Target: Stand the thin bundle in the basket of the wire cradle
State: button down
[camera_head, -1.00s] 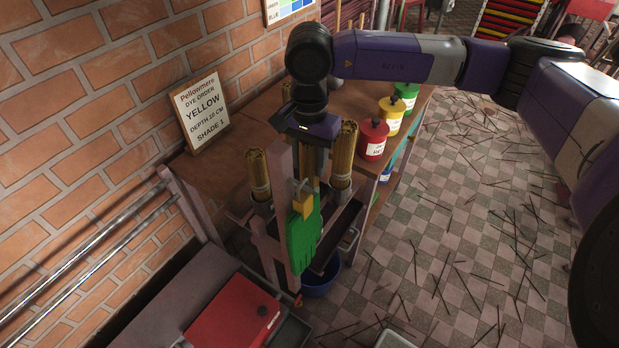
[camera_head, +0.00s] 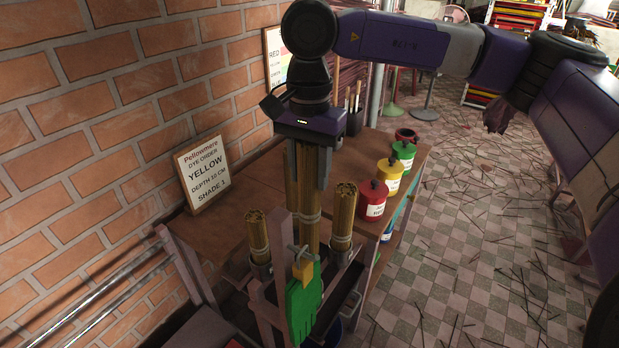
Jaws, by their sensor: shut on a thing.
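Three bundles of yellow-brown sticks show at a wooden rack (camera_head: 285,235). My gripper (camera_head: 308,176) is shut on the tall middle bundle (camera_head: 305,215) near its top and holds it upright. Its lower end is hidden behind the rack's front post and a green glove-like thing (camera_head: 302,305). The left bundle (camera_head: 256,233) looks the slimmest and stands in a grey cup. The right bundle (camera_head: 343,218) stands in another grey cup (camera_head: 343,250). I cannot make out a wire cradle or its basket for certain.
The tiled floor at right is littered with thin sticks.

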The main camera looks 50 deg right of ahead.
jog(key=shift+r+p, duration=1.9)
jog(key=shift+r, duration=2.3)
